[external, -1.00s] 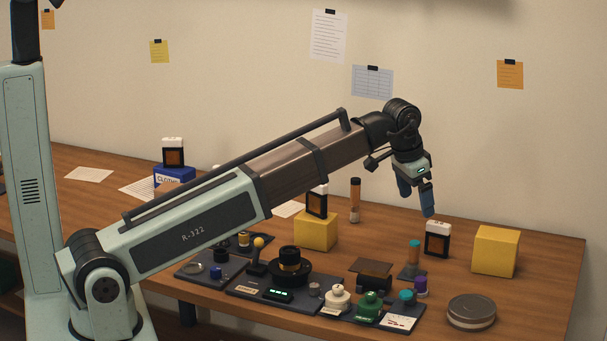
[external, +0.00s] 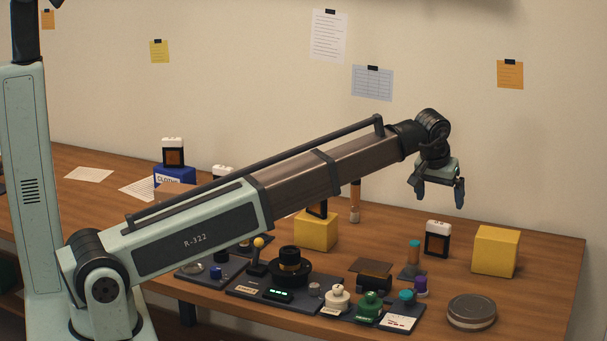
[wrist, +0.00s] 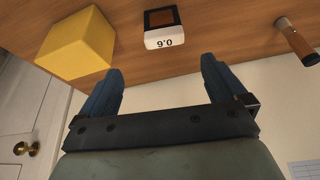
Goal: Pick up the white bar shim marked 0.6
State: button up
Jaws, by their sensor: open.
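The white bar shim marked 0.6 (wrist: 163,39) shows in the wrist view, its marking upside down, set on a dark frame with a brown-orange window. In the external view the shim (external: 438,226) is at the top of that dark piece, which stands on the table at the right. My gripper (external: 440,199) is open and empty, in the air above it and apart from it. In the wrist view the two blue fingers of my gripper (wrist: 157,80) are wide apart, with the shim beyond their tips and between them.
A yellow cube (external: 496,251) stands right of the shim. A brown cylinder (external: 355,203) stands to the left. Dark trays with several small parts, a green-topped piece (external: 414,252) and a round tin (external: 471,312) lie in front. Similar white-topped pieces stand farther left (external: 172,152).

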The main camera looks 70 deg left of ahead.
aim_at(439, 223)
jog(key=x, duration=0.5)
jog(key=shift+s+x, duration=0.15)
jog(key=shift+x, duration=1.15)
jog(key=shift+s+x, duration=0.2)
jog(key=shift+x, duration=1.1)
jog(key=shift+a, duration=0.2)
jog(key=shift+c, duration=0.2)
jog(key=c, duration=1)
jog(key=shift+r, duration=0.1)
